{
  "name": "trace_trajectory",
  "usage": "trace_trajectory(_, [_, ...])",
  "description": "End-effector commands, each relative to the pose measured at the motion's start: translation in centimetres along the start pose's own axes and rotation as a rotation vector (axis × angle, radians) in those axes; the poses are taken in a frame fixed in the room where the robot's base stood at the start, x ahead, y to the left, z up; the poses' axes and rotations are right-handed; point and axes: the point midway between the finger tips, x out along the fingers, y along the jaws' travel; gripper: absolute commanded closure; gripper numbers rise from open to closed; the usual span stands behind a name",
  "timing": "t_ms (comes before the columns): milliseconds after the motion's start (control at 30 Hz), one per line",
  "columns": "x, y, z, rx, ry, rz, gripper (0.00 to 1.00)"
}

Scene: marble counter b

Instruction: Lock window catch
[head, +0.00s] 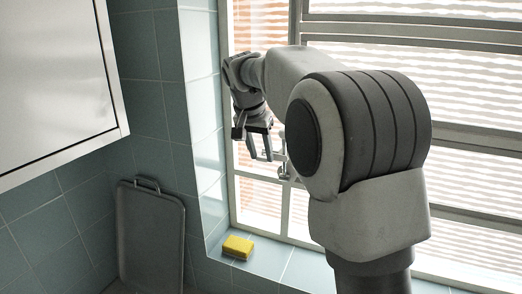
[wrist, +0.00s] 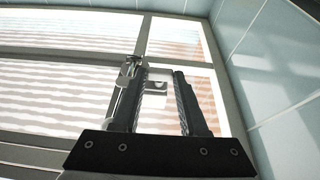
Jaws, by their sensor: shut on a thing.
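The window catch (head: 284,171) is a small metal fitting on the window's white frame bar, left of my large arm link in the head view. In the wrist view the catch (wrist: 131,69) shows at the left fingertip, and a pale part of it reaches between the two dark fingers. My gripper (head: 261,157) is at the window, with its fingers at the catch. In the wrist view my gripper (wrist: 158,74) has a gap between its fingers and is shut on the catch. The fingers hide part of the catch, and its exact position is hard to tell.
The tiled side wall (head: 207,120) stands close to the left of my gripper. A yellow sponge (head: 238,247) lies on the tiled sill below. A grey tray (head: 150,236) leans upright at the lower left. A white cabinet (head: 50,75) hangs at the upper left.

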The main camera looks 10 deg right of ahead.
Motion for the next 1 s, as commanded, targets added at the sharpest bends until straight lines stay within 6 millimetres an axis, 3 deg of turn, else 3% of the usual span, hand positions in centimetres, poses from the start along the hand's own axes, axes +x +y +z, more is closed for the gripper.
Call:
trace_trajectory(33, [0.0,0.0,0.0,-0.002,0.0,0.0,0.54])
trace_trajectory(200, [0.0,0.0,0.0,-0.001,0.0,0.0,0.28])
trace_trajectory(567, [-0.5,0.0,0.0,-0.001,0.001,-0.001,0.28])
trace_trajectory(767, [-4.0,-0.1,-0.1,0.0,0.004,-0.004,0.28])
trace_trajectory(1000, [-10.0,-0.1,-0.1,0.0,0.003,-0.004,0.28])
